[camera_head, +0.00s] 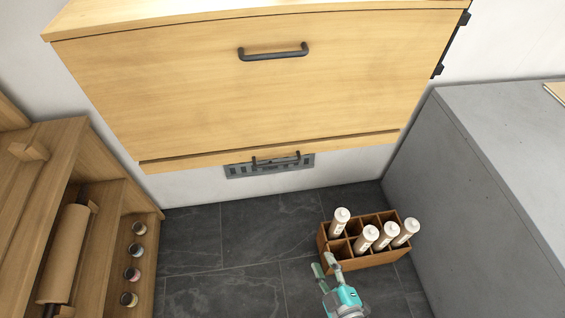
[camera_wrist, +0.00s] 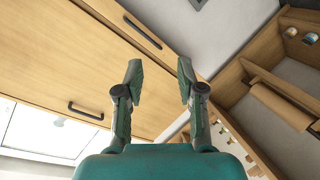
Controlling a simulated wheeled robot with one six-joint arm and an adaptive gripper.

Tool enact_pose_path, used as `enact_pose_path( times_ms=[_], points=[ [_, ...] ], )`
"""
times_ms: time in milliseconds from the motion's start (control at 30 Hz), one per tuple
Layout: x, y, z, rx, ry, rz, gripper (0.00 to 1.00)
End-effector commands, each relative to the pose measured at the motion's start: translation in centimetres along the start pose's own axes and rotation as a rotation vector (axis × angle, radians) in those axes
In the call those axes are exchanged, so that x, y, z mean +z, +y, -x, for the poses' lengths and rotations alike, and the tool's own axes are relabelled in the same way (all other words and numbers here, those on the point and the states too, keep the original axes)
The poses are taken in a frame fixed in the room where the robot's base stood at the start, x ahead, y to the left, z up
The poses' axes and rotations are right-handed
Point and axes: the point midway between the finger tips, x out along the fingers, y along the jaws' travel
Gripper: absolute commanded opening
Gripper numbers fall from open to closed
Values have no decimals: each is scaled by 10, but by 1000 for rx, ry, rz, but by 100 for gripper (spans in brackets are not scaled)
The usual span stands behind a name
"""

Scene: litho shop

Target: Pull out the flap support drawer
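A wall-mounted wooden cabinet has a large flap front (camera_head: 250,85) with a dark bar handle (camera_head: 273,52). Beneath it is a thin wooden drawer front (camera_head: 200,160) with its own dark handle (camera_head: 276,160). The drawer looks flush with the cabinet. My gripper (camera_head: 325,264) is low and to the right of the drawer handle, apart from it. In the wrist view, my gripper (camera_wrist: 160,64) is open and empty. The drawer handle (camera_wrist: 143,32) shows beyond the fingertips, slightly to the left, and the flap handle (camera_wrist: 85,110) shows at the left.
A wooden crate (camera_head: 372,262) with several white cartridges stands on the dark tiled floor (camera_head: 235,240), beside or behind my gripper. A grey block (camera_head: 470,190) is at the right. Wooden shelving (camera_head: 100,170) with a paper roll (camera_head: 64,253) and small jars is at the left. A wall vent (camera_head: 240,170) is behind the drawer handle.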

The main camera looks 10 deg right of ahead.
Motion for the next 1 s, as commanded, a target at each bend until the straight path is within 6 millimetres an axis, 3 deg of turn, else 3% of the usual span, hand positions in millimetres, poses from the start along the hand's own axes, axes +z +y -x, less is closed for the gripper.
enact_pose_path(
  times_ms=[100, 500, 700, 1000],
  points=[
    [-6, 2, -47, 15, -1, 144, 38],
    [-50, 28, -186, 94, -56, 600, 38],
    [-70, 42, -223, 123, -87, 728, 38],
    [-74, 48, -246, 131, -97, 758, 38]
  ],
)
